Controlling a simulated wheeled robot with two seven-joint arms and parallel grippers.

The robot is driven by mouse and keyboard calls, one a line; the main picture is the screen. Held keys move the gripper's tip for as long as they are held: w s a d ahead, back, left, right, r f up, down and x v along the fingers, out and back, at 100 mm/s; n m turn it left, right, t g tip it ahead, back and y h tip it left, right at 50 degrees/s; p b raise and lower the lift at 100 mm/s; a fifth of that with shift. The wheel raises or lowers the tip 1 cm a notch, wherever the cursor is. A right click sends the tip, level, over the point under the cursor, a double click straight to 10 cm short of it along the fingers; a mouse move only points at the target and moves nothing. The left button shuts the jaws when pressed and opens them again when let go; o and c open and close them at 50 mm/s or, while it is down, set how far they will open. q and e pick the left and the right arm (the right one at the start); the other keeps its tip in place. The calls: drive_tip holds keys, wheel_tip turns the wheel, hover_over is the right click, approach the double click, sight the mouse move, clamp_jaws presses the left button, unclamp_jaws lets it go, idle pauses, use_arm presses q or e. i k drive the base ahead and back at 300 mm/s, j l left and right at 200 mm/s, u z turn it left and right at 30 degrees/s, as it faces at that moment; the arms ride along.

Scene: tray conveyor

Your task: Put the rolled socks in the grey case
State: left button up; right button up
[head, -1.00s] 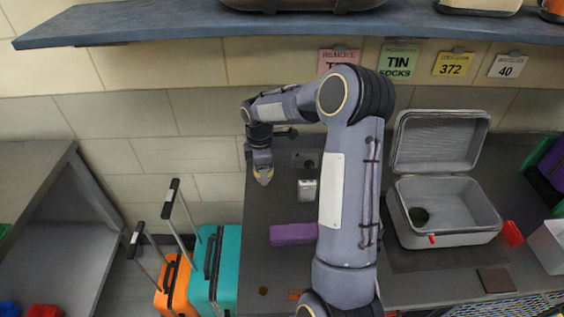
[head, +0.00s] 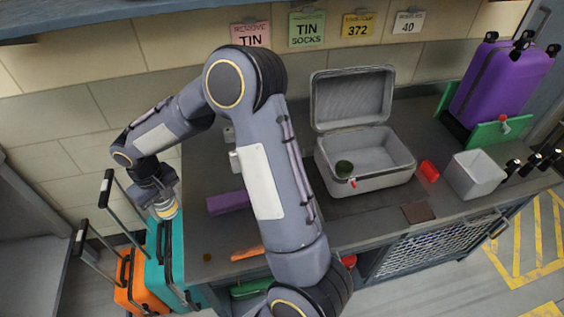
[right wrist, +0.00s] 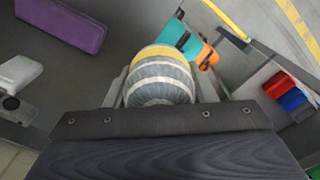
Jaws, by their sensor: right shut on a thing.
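The rolled socks (right wrist: 160,78), a round grey-and-white striped bundle with a yellow band, sit between the fingers of my right gripper (right wrist: 162,92) in the right wrist view. In the head view my right gripper (head: 163,205) is at the left, shut on the socks (head: 166,210), in front of the teal suitcase's handle area. The grey case (head: 370,183) stands open on the counter right of my arm, lid up against the back. My left gripper is out of view.
A purple box (head: 228,202) lies on the counter, partly behind my arm. A white bin (head: 476,176) and a red item (head: 429,170) are right of the case. Teal (head: 168,268) and orange (head: 136,285) suitcases stand left of the counter. A shelf (head: 120,14) overhangs the back.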

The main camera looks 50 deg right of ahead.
sight(376, 166)
drive_tip(key=k+z, duration=0.1)
drive_tip(key=z, duration=0.3)
drive_tip(key=k+l+z, duration=0.1)
drive_tip(key=z, duration=0.25)
drive_tip(key=l+z, duration=0.15)
drive_tip(key=z, duration=0.25)
drive_tip(key=i+l, duration=0.1)
drive_tip(key=l, duration=0.3)
drive_tip(key=i+l, duration=0.1)
drive_tip(key=l, duration=0.3)
drive_tip(key=i+l+z, duration=0.1)
drive_tip(key=l, duration=0.25)
